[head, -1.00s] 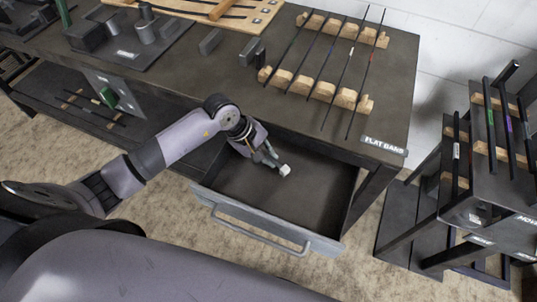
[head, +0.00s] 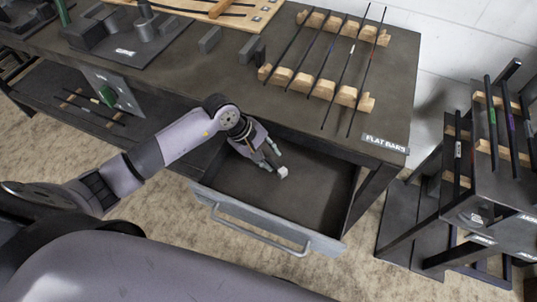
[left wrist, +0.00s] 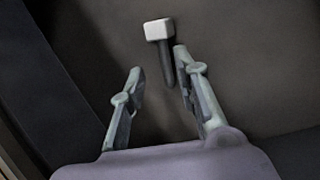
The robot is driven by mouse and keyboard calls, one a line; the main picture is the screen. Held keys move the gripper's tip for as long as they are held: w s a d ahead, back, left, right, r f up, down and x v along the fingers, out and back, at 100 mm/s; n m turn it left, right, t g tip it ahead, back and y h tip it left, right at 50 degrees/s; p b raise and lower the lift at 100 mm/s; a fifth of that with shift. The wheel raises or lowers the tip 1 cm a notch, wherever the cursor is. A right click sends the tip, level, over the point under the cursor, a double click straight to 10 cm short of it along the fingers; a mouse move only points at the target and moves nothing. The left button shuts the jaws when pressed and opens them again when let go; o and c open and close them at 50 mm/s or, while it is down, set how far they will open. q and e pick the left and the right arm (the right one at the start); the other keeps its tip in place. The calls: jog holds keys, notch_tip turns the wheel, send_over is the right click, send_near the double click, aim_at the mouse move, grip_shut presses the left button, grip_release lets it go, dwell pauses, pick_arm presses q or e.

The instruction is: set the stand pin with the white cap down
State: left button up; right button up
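The stand pin's white cap (head: 283,172) shows inside the open drawer in the head view. In the left wrist view the pin (left wrist: 166,62) has a white block cap (left wrist: 158,30) and a dark shaft, and appears to lie on the drawer floor. My left gripper (head: 273,161) is over the drawer, just behind the cap. Its two fingers are spread, and in the left wrist view the gripper (left wrist: 157,60) has the shaft between its fingertips, nearer the right finger, with the cap beyond them. My right gripper is not in view.
The drawer (head: 322,200) is pulled out below the workbench (head: 215,80), its walls close around my left gripper. Flat bars lie on wooden racks (head: 310,84) on the bench. A dark shelf unit (head: 470,200) stands at the right.

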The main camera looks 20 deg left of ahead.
pick_arm(q)
jog(key=shift+r+p, duration=0.5)
jog(key=shift+p, duration=0.05)
jog(key=shift+r+p, duration=0.5)
jog(key=shift+p, duration=0.05)
jog(key=b+v, duration=0.2)
jog(key=v, duration=0.9)
jog(key=shift+a, duration=0.2)
jog(key=shift+s+r, duration=0.1)
